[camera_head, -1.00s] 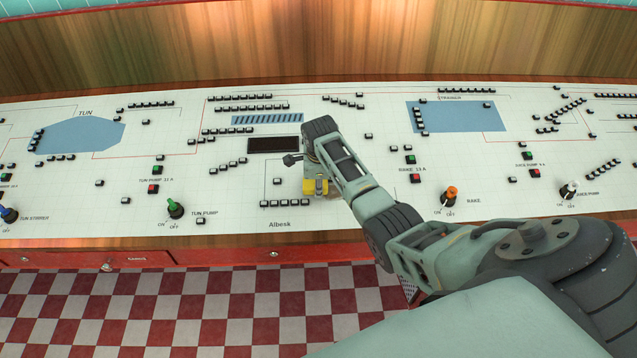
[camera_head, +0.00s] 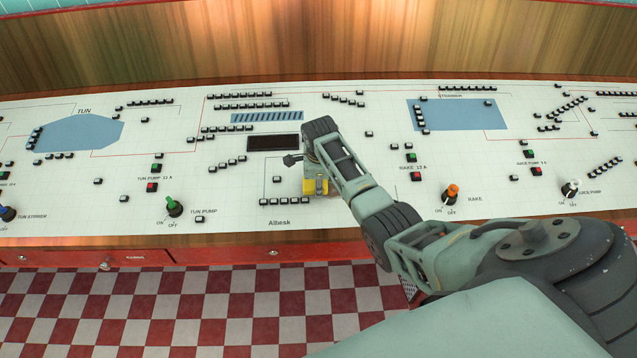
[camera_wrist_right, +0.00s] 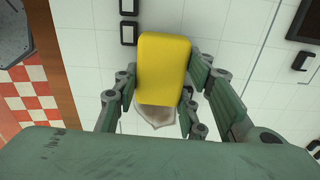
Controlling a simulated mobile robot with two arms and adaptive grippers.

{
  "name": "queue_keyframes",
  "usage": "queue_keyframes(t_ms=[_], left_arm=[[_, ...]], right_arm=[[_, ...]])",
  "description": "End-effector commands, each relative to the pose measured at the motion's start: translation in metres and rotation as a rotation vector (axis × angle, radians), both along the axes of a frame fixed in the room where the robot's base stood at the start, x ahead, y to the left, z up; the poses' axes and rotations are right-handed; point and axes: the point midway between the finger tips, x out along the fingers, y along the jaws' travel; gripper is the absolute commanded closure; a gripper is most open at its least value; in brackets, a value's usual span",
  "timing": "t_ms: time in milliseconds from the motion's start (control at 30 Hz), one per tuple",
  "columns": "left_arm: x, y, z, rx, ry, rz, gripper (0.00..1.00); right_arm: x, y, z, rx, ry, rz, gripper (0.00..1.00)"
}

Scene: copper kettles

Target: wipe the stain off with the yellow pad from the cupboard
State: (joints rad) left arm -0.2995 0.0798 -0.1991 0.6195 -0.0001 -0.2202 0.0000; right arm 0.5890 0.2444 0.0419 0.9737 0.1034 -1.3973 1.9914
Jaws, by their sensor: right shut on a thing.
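The yellow pad (camera_wrist_right: 163,68) is in my right gripper (camera_wrist_right: 160,95), between its two fingers, in the right wrist view. In the head view the pad (camera_head: 309,187) shows as a small yellow patch at the end of my right arm, over the white control panel (camera_head: 240,188). A greyish-brown stain-like patch (camera_wrist_right: 158,116) shows just below the pad in the wrist view, partly hidden by the pad and gripper. I cannot tell whether the pad touches the panel. The right gripper (camera_head: 316,187) is shut on the pad. My left gripper is not in view.
Black buttons (camera_head: 285,202) line the panel close to the gripper. A dark display (camera_head: 272,143) lies behind it. Knobs stand on both sides, one green (camera_head: 174,206) and one orange (camera_head: 451,194). The panel's wooden front edge (camera_head: 230,241) is near, with the checkered floor below.

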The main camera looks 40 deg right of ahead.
Motion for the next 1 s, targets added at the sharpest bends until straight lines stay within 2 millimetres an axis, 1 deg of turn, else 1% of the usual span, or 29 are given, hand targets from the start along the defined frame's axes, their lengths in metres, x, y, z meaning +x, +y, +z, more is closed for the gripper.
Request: queue_keyframes(t_ms=[367,533,900,1000], left_arm=[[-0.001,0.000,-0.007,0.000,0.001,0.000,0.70],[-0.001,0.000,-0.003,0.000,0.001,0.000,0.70],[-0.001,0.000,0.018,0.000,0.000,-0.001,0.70],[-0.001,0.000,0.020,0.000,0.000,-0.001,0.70]], right_arm=[[0.002,-0.001,-0.008,0.001,-0.001,0.000,0.83],[0.000,-0.003,-0.006,0.000,0.000,-0.001,0.83],[-0.017,-0.029,-0.003,0.001,0.001,-0.001,0.83],[-0.020,-0.034,-0.004,0.000,0.000,-0.001,0.83]])
